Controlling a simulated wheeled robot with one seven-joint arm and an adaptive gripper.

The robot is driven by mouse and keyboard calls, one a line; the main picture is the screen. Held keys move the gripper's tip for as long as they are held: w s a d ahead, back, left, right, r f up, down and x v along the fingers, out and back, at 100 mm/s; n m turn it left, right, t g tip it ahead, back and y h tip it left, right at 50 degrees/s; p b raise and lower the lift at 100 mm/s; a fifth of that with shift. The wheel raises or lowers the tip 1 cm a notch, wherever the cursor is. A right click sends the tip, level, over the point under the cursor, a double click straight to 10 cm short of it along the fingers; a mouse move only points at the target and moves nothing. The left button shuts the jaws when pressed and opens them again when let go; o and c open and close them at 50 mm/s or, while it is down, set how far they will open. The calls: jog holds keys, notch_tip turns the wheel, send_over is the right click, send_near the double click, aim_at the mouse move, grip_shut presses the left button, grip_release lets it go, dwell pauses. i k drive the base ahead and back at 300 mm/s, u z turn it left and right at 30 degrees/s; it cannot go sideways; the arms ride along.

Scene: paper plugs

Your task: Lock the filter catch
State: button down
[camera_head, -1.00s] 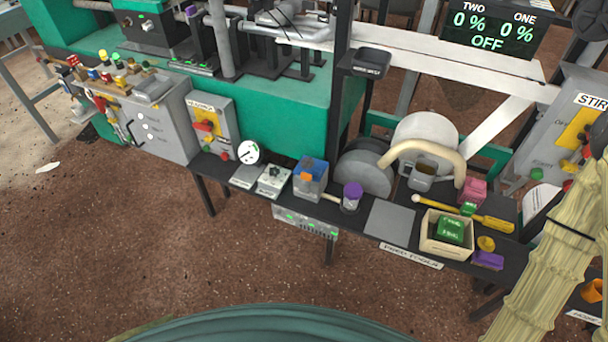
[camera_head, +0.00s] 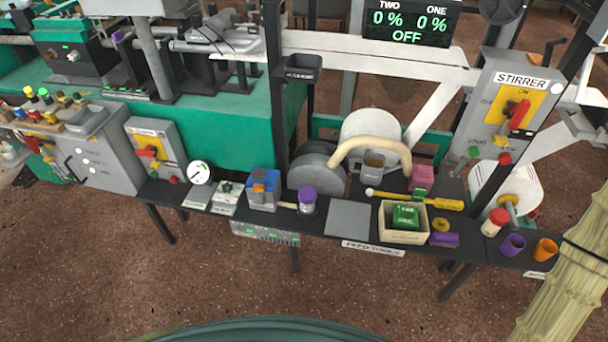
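I cannot make out a part that is clearly the filter catch. A small grey box with a blue and orange top (camera_head: 263,190) stands on the dark bench, but I cannot tell whether it is the filter. Grey metal clamps and rods (camera_head: 222,38) sit on the green machine at the upper left; their latches are too small to read. My arm, in a pale ribbed sleeve, crosses the lower right corner. My gripper is out of view.
The dark bench (camera_head: 330,247) holds a purple-capped jar (camera_head: 307,201), a beige tray (camera_head: 386,232) with green packs, a yellow-handled tool (camera_head: 440,203) and cups. A STIRRER panel (camera_head: 508,105) stands right. A display (camera_head: 411,22) reads OFF. The brown floor in front is clear.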

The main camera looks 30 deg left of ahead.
aim_at(257, 188)
jog(key=z, duration=1.5)
jog(key=k, duration=0.2)
jog(key=u, duration=2.7)
